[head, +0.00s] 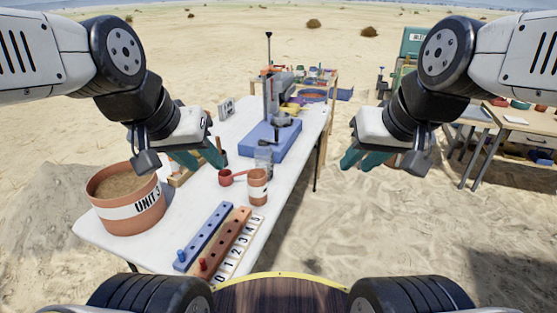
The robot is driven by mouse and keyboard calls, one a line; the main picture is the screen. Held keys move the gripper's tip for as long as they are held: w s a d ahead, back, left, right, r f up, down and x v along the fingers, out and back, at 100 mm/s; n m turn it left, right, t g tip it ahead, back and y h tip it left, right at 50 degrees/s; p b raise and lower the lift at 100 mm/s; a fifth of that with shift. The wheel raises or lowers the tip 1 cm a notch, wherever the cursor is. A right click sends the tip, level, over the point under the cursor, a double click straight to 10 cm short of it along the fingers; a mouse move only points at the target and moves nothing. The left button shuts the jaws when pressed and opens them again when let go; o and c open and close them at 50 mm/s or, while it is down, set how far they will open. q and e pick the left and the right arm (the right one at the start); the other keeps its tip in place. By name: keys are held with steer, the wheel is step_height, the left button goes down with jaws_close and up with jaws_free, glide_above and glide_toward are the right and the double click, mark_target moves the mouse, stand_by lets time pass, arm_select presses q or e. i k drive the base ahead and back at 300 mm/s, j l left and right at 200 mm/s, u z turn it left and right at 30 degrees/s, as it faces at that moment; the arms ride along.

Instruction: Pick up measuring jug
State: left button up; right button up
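A small clear, greyish container (264,159), which looks like the measuring jug, stands on the white table (150,251) behind a terracotta cup with a white label (258,188). The cup hides part of its base. My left gripper (207,164) has teal fingers spread apart and is empty. It appears above the table to the left of the clear container, and I cannot tell its exact height. My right gripper (358,166) also has its teal fingers apart and is empty. It hangs over the sand past the table's right edge.
A red scoop-like cup (227,178) lies left of the labelled cup. A large "UNIT 3" pot of soil (133,212) stands at the left. Blue (206,236) and orange (226,243) peg rails lie in front. A blue-based stand (270,138) rises behind.

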mark_target(266, 162)
steer(key=i+l+u, duration=0.25)
steer(key=l, duration=0.55)
steer(key=l+u, duration=0.3)
steer(key=l, duration=0.45)
steer(key=i+l+u, duration=0.25)
steer(key=i+l, duration=0.2)
steer(key=i+l+u, duration=0.25)
steer(key=l, duration=0.35)
steer(key=i+l+u, duration=0.15)
steer(key=i, duration=0.55)
